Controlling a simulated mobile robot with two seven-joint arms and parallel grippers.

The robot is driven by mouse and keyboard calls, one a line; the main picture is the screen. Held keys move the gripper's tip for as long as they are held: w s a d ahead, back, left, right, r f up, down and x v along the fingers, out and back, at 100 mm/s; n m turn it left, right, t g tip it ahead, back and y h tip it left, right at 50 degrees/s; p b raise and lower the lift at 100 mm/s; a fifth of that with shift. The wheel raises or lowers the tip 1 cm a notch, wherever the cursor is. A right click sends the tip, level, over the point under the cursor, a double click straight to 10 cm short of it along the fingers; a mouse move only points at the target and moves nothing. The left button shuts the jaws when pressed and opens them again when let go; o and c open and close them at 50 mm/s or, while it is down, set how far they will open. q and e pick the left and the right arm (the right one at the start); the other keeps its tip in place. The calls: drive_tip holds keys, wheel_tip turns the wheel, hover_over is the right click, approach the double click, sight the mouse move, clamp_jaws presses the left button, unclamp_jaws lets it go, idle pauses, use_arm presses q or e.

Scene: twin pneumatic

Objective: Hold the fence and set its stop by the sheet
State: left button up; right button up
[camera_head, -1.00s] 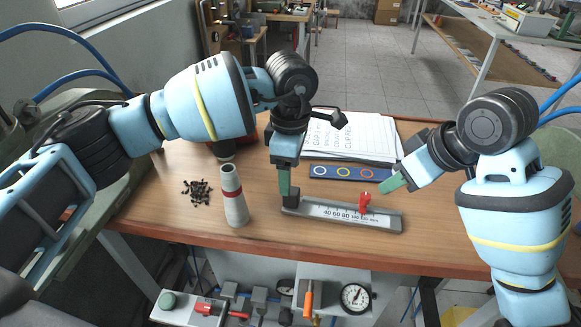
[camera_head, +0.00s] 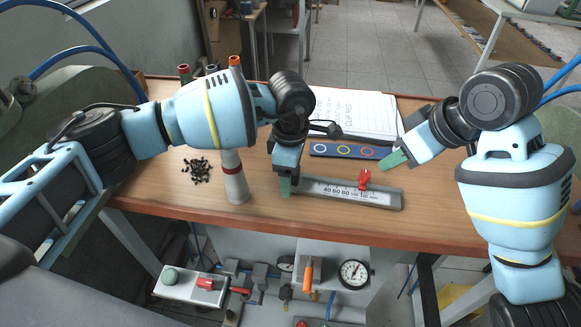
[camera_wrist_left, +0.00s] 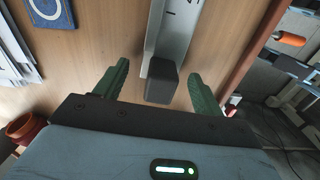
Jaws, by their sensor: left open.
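The fence (camera_head: 335,194) is a grey metal rail with a printed scale, lying on the wooden bench; its scale face also shows in the left wrist view (camera_wrist_left: 177,35). A red stop (camera_head: 365,180) sits on it toward the right. A dark block (camera_wrist_left: 162,82) is at its left end. My left gripper (camera_head: 286,187) is open; in the left wrist view its green fingers (camera_wrist_left: 156,72) stand either side of the block, with gaps. My right gripper (camera_head: 393,159) is just behind and right of the stop, apart from it; its jaw gap is unclear. The printed sheet (camera_head: 355,112) lies behind.
A blue strip with coloured rings (camera_head: 343,150) lies between fence and sheet. A pale cylinder with a red band (camera_head: 234,180) stands left of the fence, beside a pile of small black pieces (camera_head: 197,170). The bench's front edge is close to the fence.

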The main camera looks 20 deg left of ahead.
use_arm(q)
drive_tip(key=c, duration=1.1)
drive_tip(key=shift+c, duration=0.2)
use_arm(e)
drive_tip(key=shift+o, duration=0.2)
drive_tip(key=shift+o, duration=0.9)
drive_tip(key=w+n+g, duration=0.1)
drive_tip(key=n, duration=0.1)
drive_tip(key=w+n+g, duration=0.1)
drive_tip(key=w+n, duration=0.1)
drive_tip(key=n, duration=0.1)
drive_tip(key=shift+w+d+r+g, duration=0.15)
drive_tip(key=shift+r+g, duration=0.05)
drive_tip(key=shift+g, duration=0.1)
